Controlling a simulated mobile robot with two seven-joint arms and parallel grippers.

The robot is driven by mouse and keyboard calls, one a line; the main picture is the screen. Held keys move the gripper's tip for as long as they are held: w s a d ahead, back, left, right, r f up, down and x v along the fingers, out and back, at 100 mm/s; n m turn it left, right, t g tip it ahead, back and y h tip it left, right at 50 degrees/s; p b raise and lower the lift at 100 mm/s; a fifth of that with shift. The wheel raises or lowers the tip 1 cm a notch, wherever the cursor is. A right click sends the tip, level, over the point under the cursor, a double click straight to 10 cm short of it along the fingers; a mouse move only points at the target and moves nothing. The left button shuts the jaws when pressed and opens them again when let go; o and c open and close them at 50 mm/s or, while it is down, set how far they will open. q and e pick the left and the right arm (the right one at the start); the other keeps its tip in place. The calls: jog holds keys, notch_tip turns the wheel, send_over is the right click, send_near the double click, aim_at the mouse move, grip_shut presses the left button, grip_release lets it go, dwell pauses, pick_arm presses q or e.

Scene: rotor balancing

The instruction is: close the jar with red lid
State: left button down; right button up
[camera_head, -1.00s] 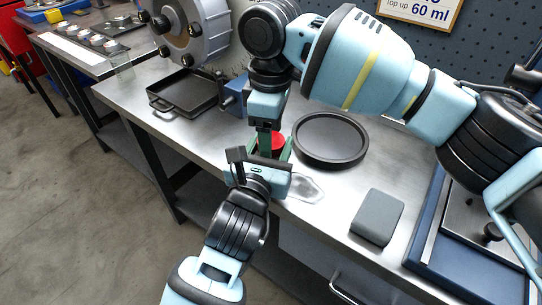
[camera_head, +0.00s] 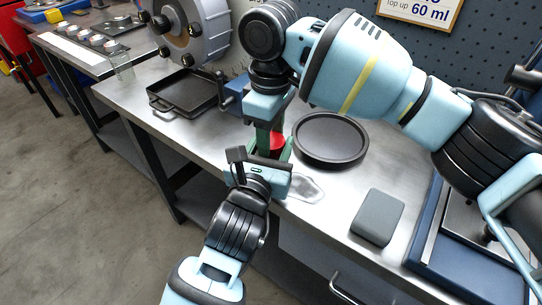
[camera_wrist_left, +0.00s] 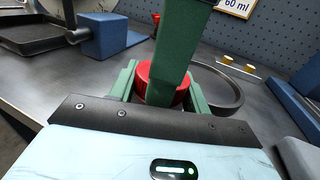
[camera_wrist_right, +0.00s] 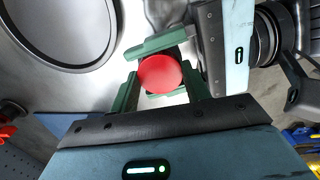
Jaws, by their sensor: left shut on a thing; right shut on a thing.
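The red lid (camera_head: 277,143) is held between the fingers of my right gripper (camera_head: 268,146), which comes down from above. In the right wrist view the round lid (camera_wrist_right: 160,73) sits between the green fingertips. My left gripper (camera_head: 272,158) is shut just under and around the same spot, coming from the front. In the left wrist view the lid (camera_wrist_left: 150,78) shows between the left fingers, partly covered by a right finger. The jar body is almost wholly hidden by lid and fingers, so I cannot tell how the lid is seated on it.
A round black tray (camera_head: 331,160) lies right behind the grippers. A grey block (camera_head: 377,217) is to the right on the metal bench (camera_head: 335,205). A black square pan (camera_head: 185,108) and a large grey wheel-like machine (camera_head: 212,45) are at the back left. A pale clear patch (camera_head: 303,188) lies beside the left gripper.

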jog(key=shift+m, duration=0.6)
jog(key=o, duration=1.1)
jog(key=shift+r, duration=0.1)
jog(key=shift+r, duration=2.15)
jog(key=shift+c, duration=0.4)
